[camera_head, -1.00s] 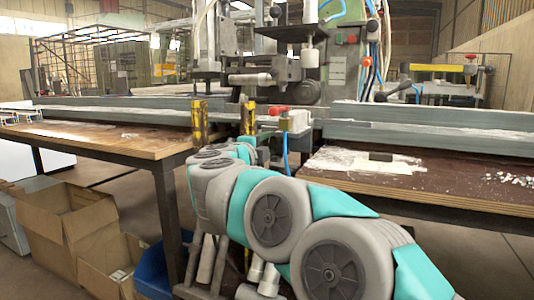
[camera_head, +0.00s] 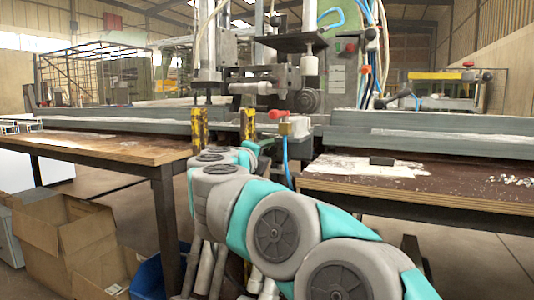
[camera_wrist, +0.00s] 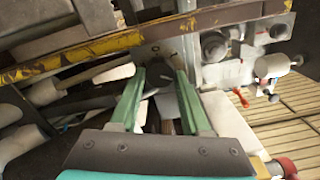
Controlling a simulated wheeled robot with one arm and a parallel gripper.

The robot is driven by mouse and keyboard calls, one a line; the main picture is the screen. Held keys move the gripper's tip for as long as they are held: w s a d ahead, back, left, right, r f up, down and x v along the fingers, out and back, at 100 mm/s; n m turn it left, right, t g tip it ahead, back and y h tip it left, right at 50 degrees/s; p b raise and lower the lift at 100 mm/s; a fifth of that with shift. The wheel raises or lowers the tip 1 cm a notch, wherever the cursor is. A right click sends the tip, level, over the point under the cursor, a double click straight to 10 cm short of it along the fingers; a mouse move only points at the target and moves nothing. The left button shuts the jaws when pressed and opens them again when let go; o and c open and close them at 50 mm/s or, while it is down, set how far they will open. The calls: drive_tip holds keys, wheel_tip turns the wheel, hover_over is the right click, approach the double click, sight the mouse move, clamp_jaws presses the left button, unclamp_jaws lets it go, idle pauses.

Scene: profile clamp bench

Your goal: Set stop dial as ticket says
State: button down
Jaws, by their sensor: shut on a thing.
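My gripper (camera_wrist: 161,76) shows in the wrist view as two long green fingers, pointing at a pale plate under a yellow-edged machine beam. Its fingertips are shut on a small dark, rounded knob (camera_wrist: 159,74), apparently the stop dial. A few small dark marks show on the plate (camera_wrist: 152,50) just above it. The fingers hide the knob's sides, and I cannot read its setting. In the head view my arm reaches to the machine's lower front, and the gripper is hidden there. I cannot make out a ticket in either view.
In the head view, yellow posts (camera_head: 199,130) and a red-handled valve (camera_head: 279,114) stand close to my arm. A wooden table (camera_head: 110,146) is at left, a dark bench (camera_head: 450,188) at right. Open cardboard boxes (camera_head: 65,237) stand on the floor.

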drive_tip(key=shift+f, duration=0.1)
drive_tip(key=c, duration=0.7)
unclamp_jaws()
drive_tip(key=shift+o, duration=0.2)
drive_tip(key=shift+s, duration=0.1)
drive_tip(key=v, duration=0.7)
drive_tip(key=shift+s+a+p, duration=0.15)
drive_tip(key=shift+s+p, duration=0.1)
drive_tip(key=shift+p, duration=0.1)
